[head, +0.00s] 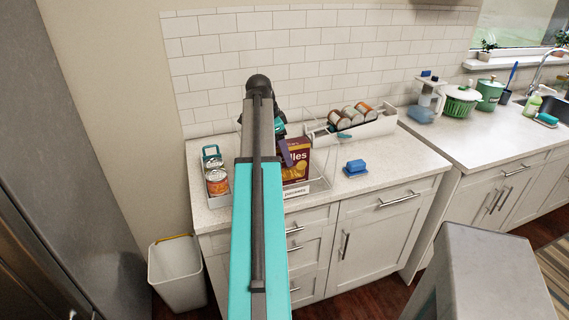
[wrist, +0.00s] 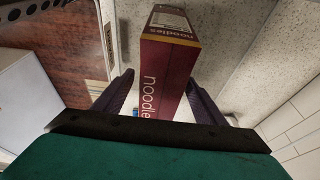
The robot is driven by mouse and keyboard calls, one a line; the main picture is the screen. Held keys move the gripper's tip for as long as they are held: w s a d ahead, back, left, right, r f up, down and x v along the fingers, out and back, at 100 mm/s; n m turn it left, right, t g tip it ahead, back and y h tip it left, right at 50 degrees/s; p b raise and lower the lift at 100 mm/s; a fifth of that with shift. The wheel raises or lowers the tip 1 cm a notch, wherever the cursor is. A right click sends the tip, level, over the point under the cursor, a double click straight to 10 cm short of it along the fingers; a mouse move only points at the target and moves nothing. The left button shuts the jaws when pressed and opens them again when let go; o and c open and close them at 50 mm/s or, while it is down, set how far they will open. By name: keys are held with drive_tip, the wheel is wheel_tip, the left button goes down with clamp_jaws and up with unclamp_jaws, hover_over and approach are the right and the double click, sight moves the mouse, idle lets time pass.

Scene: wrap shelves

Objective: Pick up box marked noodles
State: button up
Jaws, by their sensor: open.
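The noodles box (head: 297,158) is dark red with yellow print and stands upright in a clear bin (head: 318,186) on the counter. My arm hides its left part in the head view. In the wrist view the noodles box (wrist: 168,65) shows its top edge and side, both lettered "noodles". My gripper (wrist: 161,78) is open, with one dark finger on each side of the box. I cannot tell whether either finger touches it. In the head view my gripper (head: 284,150) is at the box's upper left, mostly hidden by my arm.
Cans (head: 217,181) stand in a holder left of my arm. A white rack (head: 352,130) of tipped cans is behind right. A blue butter dish (head: 355,168) sits right of the bin. Free counter lies farther right. A white waste bin (head: 177,278) stands on the floor.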

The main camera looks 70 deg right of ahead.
sight(290, 142)
drive_tip(key=shift+f, duration=0.1)
drive_tip(key=shift+p+x, duration=1)
drive_tip(key=shift+x, duration=1.5)
drive_tip(key=shift+s+d, duration=0.1)
drive_tip(key=shift+s, duration=0.05)
drive_tip(key=shift+c, duration=0.5)
drive_tip(key=c, duration=1.3)
drive_tip(key=shift+r+b, duration=1.2)
drive_tip(key=shift+r, duration=3.9)
